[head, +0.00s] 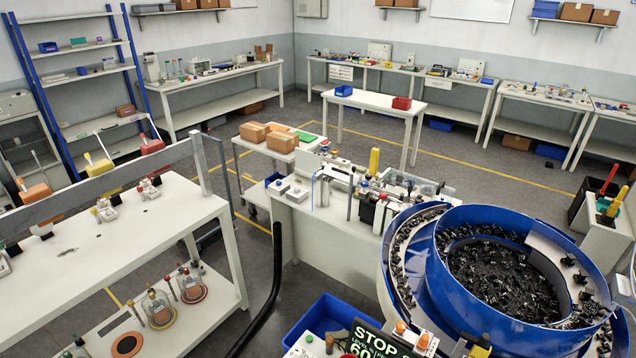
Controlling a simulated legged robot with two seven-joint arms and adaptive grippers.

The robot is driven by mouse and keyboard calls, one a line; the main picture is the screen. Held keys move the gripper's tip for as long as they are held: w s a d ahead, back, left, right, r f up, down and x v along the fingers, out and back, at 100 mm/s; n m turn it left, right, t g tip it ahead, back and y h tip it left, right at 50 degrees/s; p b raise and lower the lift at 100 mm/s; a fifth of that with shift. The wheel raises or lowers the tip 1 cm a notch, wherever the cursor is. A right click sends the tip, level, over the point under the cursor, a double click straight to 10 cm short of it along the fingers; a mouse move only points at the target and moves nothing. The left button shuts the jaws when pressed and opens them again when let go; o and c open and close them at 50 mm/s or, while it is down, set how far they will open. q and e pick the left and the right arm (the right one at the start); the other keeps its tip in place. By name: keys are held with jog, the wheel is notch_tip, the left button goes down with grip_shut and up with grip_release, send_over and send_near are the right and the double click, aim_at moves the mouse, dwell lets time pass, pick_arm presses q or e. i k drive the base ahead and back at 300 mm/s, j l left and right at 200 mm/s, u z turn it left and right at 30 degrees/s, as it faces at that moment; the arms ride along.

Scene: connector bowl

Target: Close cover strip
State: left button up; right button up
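The blue connector bowl (465,290) stands at the lower right. Many small black connectors lie inside it and along its outer spiral track (402,262). A pale curved strip (545,262) runs along the right inner side of the bowl, with a few connectors beside it. I cannot tell whether this is the cover strip, or whether it is open or closed. Neither of my grippers shows in the head view.
A dark sign reading "STOP" (378,343) and a blue bin (325,318) stand left of the bowl. Behind is a white machine bench (330,225). A white workbench (150,225) fills the left. A curved black tube (275,285) rises between them. Grey floor (480,170) lies open beyond.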

aim_at(338, 173)
jog(key=i+j+z, duration=0.1)
jog(key=z, duration=0.25)
jog(key=i+j+z, duration=0.15)
jog(key=z, duration=0.2)
jog(key=i+j+z, duration=0.1)
jog(key=j+z, duration=0.55)
jog(key=z, duration=0.25)
jog(key=j+z, duration=0.4)
